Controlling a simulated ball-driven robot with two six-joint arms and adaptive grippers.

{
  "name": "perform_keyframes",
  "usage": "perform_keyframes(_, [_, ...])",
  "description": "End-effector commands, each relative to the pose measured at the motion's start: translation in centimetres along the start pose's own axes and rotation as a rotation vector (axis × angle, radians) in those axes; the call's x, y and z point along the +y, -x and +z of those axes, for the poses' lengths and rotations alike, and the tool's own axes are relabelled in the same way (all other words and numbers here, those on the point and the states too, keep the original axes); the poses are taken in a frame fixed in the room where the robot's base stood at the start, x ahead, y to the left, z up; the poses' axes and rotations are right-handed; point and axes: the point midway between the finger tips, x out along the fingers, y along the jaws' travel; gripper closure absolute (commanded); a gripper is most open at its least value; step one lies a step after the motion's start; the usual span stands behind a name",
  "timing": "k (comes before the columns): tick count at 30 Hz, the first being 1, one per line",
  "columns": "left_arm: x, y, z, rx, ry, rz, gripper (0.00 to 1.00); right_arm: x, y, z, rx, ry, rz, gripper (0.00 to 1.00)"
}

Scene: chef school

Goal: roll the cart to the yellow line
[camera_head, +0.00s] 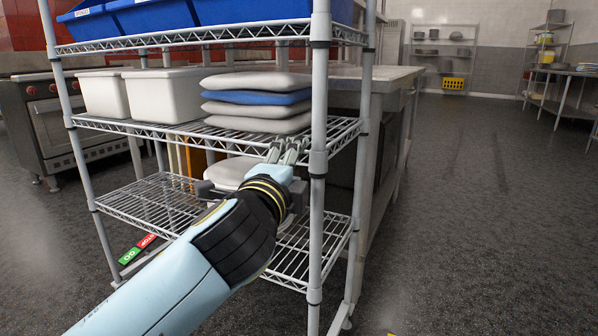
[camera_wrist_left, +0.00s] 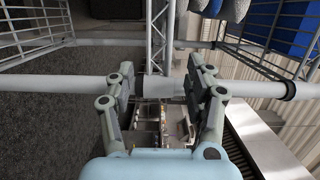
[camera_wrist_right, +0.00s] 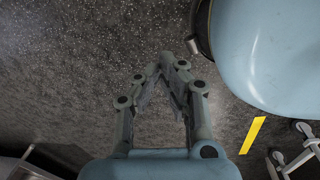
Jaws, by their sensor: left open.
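The cart (camera_head: 318,165) is a grey wire-shelf rack with round posts, standing close in front of me in the head view. My left gripper (camera_head: 287,152) reaches to its middle shelf edge, beside the near right post. In the left wrist view my left gripper (camera_wrist_left: 162,88) is open, with a grey bar of the cart (camera_wrist_left: 50,84) crossing at its fingers; I cannot tell if they touch. My right gripper (camera_wrist_right: 163,64) has its fingertips together over the dark floor, holding nothing. A yellow line (camera_wrist_right: 253,134) shows at the lower right of the right wrist view.
The cart carries blue bins (camera_head: 250,10), white tubs (camera_head: 165,95) and folded cloths (camera_head: 258,103). A counter (camera_head: 385,80) stands close behind it, and an oven (camera_head: 55,120) at left. A red and green STOP/GO sign (camera_head: 137,250) shows low at left. Floor at right (camera_head: 480,200) is open.

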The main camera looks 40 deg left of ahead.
Motion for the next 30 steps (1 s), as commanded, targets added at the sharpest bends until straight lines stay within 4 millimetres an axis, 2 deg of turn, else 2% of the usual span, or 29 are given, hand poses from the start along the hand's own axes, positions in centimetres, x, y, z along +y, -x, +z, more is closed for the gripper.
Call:
perform_keyframes(6, [0.0,-0.1,0.0,0.001,0.002,0.0,0.46,0.0,0.0,-0.1,0.001,0.0,0.0,1.0])
perform_keyframes(10, [0.0,-1.2,-0.1,0.002,0.002,-0.001,0.46,-0.1,0.2,-0.3,0.001,0.0,0.0,1.0])
perform_keyframes(21, [0.2,-7.6,-0.1,0.001,0.001,0.0,0.46,-0.5,2.6,-2.5,0.01,0.004,-0.004,1.0])
perform_keyframes(25, [0.2,-9.3,-0.1,0.001,0.002,0.001,0.46,-0.6,3.6,-3.3,0.012,0.005,-0.005,1.0])
perform_keyframes(30, [0.1,-10.6,-0.1,0.001,0.002,0.001,0.46,-0.7,4.5,-3.8,0.014,0.006,-0.006,1.0])
